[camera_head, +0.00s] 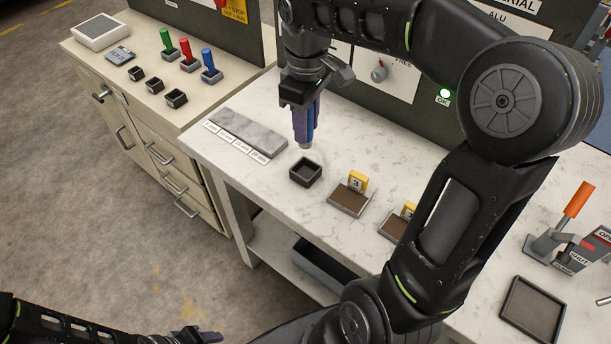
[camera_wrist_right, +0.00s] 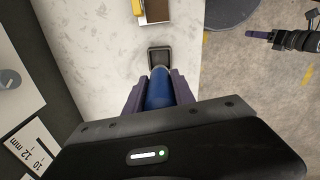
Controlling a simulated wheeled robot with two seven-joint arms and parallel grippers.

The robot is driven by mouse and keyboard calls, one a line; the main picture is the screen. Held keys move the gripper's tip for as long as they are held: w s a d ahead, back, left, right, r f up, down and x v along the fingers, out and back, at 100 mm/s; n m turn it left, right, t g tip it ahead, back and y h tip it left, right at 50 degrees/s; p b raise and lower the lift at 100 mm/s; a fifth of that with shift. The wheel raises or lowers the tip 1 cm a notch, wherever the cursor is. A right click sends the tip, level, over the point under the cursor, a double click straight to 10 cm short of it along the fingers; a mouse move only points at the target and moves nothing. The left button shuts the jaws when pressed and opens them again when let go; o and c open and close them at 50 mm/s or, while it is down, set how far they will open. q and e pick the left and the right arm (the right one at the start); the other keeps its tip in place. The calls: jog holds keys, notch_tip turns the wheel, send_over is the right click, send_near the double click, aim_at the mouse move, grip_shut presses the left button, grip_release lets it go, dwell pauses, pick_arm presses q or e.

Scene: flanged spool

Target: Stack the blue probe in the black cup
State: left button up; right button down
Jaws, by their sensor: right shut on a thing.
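My right gripper (camera_head: 306,122) is shut on the blue probe (camera_wrist_right: 158,90), which points downward between the purple fingers. In the head view the fingers hide most of the probe, and its grey tip shows below them. The black cup (camera_head: 306,172) is a small square open box on the marble bench. The probe tip is above and slightly behind the cup, apart from it as far as I can see. In the right wrist view the cup (camera_wrist_right: 159,56) lies just beyond the probe's tip. My left gripper (camera_head: 203,337) is low at the bottom edge; its jaw opening is unclear.
Brown-topped trays with yellow number tags (camera_head: 351,197) sit right of the cup. A grey block (camera_head: 248,132) with a labelled strip lies to the left. The side cabinet holds several small black cups (camera_head: 176,98) and coloured probes on stands (camera_head: 211,68). An orange-handled lever (camera_head: 572,207) stands far right.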

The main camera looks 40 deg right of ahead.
aim_at(306, 145)
jog(key=shift+f, duration=3.1)
jog(key=shift+f+p, duration=0.3)
jog(key=shift+f, duration=1.55)
jog(key=shift+f, duration=0.35)
jog(key=c, duration=1.1)
grip_release()
jog(key=shift+o, duration=0.2)
